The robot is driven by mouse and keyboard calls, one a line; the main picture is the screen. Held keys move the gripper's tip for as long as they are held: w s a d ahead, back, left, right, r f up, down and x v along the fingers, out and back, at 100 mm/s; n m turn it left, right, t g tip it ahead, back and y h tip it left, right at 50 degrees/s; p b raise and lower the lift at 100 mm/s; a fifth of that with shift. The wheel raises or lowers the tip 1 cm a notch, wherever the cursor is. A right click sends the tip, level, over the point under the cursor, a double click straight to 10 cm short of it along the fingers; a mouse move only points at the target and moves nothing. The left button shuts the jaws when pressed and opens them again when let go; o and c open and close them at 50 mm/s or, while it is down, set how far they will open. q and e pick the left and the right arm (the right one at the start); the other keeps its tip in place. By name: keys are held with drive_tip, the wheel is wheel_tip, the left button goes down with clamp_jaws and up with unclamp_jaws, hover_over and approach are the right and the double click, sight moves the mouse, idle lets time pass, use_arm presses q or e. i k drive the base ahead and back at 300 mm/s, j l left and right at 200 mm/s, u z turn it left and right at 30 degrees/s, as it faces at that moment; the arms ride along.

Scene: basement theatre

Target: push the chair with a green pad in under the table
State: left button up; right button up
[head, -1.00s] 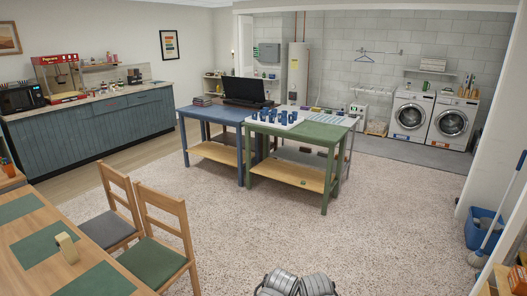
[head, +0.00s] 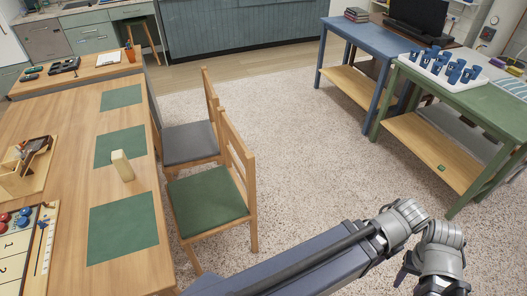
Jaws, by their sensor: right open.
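The wooden chair with a green pad (head: 208,200) stands upright at the right side of the wooden dining table (head: 72,222). Its seat is outside the tabletop, with its left edge close to the table edge, and its slatted backrest is on the right, away from the table. My right gripper (head: 440,284) is at the bottom right, well to the right of the chair and apart from it. It is open and empty; its fingers are partly cut off by the frame edge. My left gripper is out of view.
A chair with a grey pad (head: 188,143) stands just behind the green one. Green placemats (head: 124,237) and a pale block (head: 122,166) lie on the table. The speckled carpet (head: 300,160) between the chairs and the green workbench (head: 483,110) is clear.

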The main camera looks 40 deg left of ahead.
sight(206, 203)
drive_tip(key=i, duration=1.9)
drive_tip(key=i+l+u, duration=0.1)
drive_tip(key=i+u, duration=0.2)
drive_tip(key=i, duration=0.15)
drive_tip(key=u, duration=3.6)
